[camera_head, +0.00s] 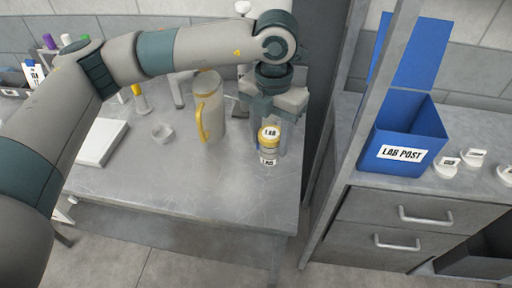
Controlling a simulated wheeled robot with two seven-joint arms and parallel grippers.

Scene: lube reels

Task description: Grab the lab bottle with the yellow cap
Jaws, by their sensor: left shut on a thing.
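The lab bottle (268,158) stands near the right edge of the grey table, with a yellow band at its cap and a white label reading LAB. My left gripper (270,133) comes down over it from above, its fingers around the bottle's upper part. The gripper is shut on the bottle. The bottle looks upright, and I cannot tell whether its base still touches the table. My right gripper is not in view.
A beige jug (211,112) with a yellow handle stands just left of the bottle. A blue LAB POST bin (408,133) stands on the right cabinet. The table's front is clear.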

